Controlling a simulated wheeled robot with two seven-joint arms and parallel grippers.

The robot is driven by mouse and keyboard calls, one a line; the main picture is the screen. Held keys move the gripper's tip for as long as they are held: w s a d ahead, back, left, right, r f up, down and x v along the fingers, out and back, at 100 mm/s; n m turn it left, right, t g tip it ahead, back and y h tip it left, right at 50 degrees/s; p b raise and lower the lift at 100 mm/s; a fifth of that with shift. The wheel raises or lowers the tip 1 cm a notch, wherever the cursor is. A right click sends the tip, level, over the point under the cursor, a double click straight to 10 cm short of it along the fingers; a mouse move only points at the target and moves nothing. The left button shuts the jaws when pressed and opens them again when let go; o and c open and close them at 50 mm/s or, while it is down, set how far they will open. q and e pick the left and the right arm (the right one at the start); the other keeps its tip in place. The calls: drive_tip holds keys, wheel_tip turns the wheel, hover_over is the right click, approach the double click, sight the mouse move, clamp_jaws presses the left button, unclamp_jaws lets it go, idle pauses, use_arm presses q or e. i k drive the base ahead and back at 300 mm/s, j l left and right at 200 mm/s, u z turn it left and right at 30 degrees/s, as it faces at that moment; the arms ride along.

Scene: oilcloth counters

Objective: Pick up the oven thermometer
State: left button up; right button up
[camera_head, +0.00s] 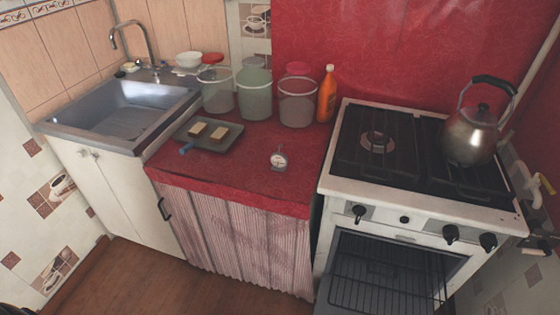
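The oven thermometer (279,159) stands on the red oilcloth counter (240,176), near the middle of its open front part. It is small, with a round pale dial facing me and a dark base. It stands apart from the tray to its left and the stove to its right. Neither of my grippers shows in the head view, so their state is hidden. Nothing covers the thermometer.
A grey tray (186,134) with two bread-like pieces and a blue-handled tool lies left. Several jars, including a glass one (298,103), and an orange bottle (326,95) line the back. A stove (328,182) with a kettle (470,137) stands right; its oven is open.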

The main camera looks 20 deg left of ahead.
sight(279, 160)
drive_tip(key=i+j+u, duration=0.2)
drive_tip(key=j, duration=0.25)
drive_tip(key=i+j+u, duration=0.2)
drive_tip(key=j, duration=0.25)
drive_tip(key=i+j+u, duration=0.15)
drive_tip(key=i+j, duration=0.15)
drive_tip(key=j, duration=0.1)
